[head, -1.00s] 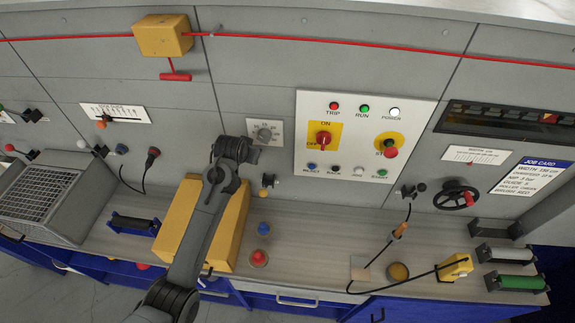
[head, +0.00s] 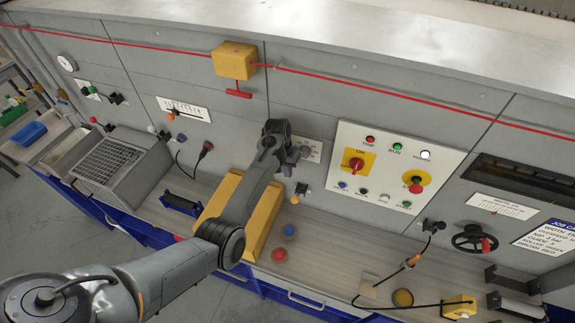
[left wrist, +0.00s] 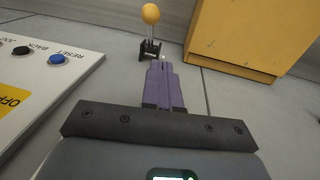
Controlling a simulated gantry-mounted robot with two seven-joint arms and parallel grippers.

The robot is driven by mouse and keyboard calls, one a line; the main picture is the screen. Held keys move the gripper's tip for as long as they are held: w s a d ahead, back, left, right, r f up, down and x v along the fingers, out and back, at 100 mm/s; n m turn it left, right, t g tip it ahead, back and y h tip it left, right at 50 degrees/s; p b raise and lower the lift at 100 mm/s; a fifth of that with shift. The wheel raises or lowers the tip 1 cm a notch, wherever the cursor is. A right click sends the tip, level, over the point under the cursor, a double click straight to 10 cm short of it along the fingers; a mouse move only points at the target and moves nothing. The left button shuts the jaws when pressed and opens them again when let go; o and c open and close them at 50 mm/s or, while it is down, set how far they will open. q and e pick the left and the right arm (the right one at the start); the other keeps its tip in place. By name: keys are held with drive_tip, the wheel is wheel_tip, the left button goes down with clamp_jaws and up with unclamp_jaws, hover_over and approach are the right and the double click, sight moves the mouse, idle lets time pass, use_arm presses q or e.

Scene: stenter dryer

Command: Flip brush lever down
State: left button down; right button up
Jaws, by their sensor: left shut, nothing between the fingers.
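A small lever with a yellow ball knob (head: 295,199) sits on a black bracket (head: 303,188) on the grey wall, below the dial plate. The knob is lower than the bracket. No label on the lever is readable. In the left wrist view the yellow knob (left wrist: 151,13) and its black bracket (left wrist: 150,49) lie just beyond my fingertips. My left gripper (head: 289,165) is shut and empty, its purple fingers (left wrist: 160,82) together and pointing at the bracket. I cannot tell whether the tips touch it. My right gripper is not in view.
A yellow box (head: 262,213) stands on the shelf close to my left arm; it also shows in the left wrist view (left wrist: 245,35). The control panel (head: 384,165) is right of the lever. Red (head: 279,255) and blue (head: 290,230) knobs are on the shelf below.

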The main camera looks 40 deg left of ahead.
sight(297, 197)
use_arm(q)
drive_tip(key=d+f+b, duration=0.3)
drive_tip(key=f+b, duration=0.1)
drive_tip(key=f, duration=0.3)
drive_tip(key=shift+s+f, duration=0.35)
drive_tip(key=shift+s, duration=0.1)
